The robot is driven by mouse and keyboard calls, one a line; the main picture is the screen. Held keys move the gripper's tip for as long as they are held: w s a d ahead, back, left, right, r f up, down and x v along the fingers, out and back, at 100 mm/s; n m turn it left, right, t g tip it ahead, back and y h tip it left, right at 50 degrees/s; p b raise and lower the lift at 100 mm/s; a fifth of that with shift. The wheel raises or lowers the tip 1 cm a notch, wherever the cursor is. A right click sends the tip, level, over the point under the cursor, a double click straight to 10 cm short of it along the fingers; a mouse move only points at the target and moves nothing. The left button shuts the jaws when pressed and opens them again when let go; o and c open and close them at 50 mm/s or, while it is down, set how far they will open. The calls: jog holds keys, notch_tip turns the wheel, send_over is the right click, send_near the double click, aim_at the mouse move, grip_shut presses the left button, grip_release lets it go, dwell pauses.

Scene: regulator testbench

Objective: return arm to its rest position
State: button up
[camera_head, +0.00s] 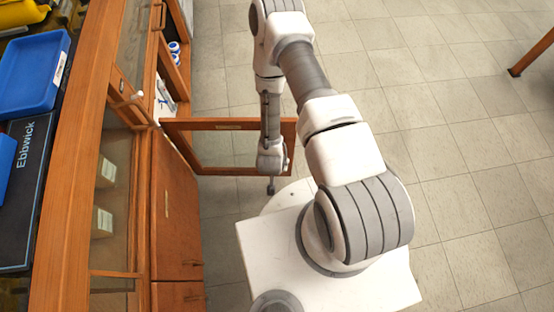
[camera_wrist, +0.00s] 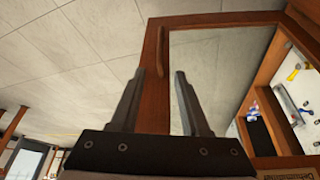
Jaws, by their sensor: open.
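My arm reaches out over my white base in the head view, bent downward at its far end. My gripper shows in the wrist view (camera_wrist: 160,100), its two dark fingers apart with nothing between them. In the head view the end of the arm hangs in front of an open wood-framed glass door (camera_head: 225,126), and the fingers are too small there to tell apart. In the wrist view the door's wooden frame (camera_wrist: 154,50) lies behind the fingers. I cannot tell whether the gripper touches it.
A wooden cabinet (camera_head: 178,215) with a worktop runs along the left. Blue trays (camera_head: 35,72) and a black Ebbwick case (camera_head: 30,190) lie on top. A wooden leg (camera_head: 530,54) stands at the upper right. The tiled floor (camera_head: 450,110) to the right is clear.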

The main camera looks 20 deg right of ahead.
jog(key=shift+v, duration=0.8)
jog(key=shift+s, duration=0.2)
